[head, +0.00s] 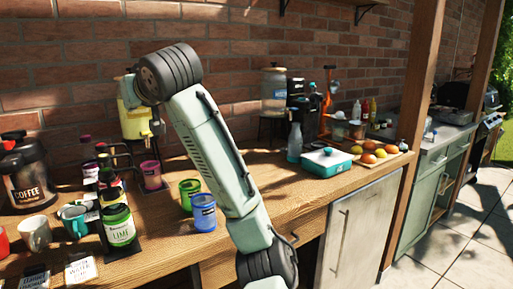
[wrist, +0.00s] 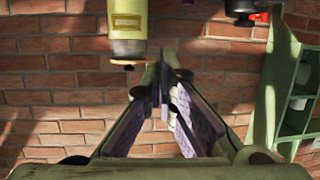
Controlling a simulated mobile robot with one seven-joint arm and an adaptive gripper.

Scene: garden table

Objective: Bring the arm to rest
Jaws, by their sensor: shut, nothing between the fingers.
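My gripper (wrist: 164,88) shows in the wrist view with its fingers together and nothing between them. It points toward the brick wall. In the head view my arm rises from the bottom middle, leans up to the left and bends at a dark joint over the counter; the gripper itself cannot be made out there. A yellow drink dispenser (head: 133,121) stands behind the arm's upper end. A yellow container also shows in the wrist view (wrist: 127,22), left of the fingers.
The wooden counter (head: 275,181) holds green (head: 189,192) and blue (head: 204,213) cups near my arm. Bottles, mugs and a coffee jar (head: 28,176) crowd the left. The brick wall (head: 230,60) is behind.

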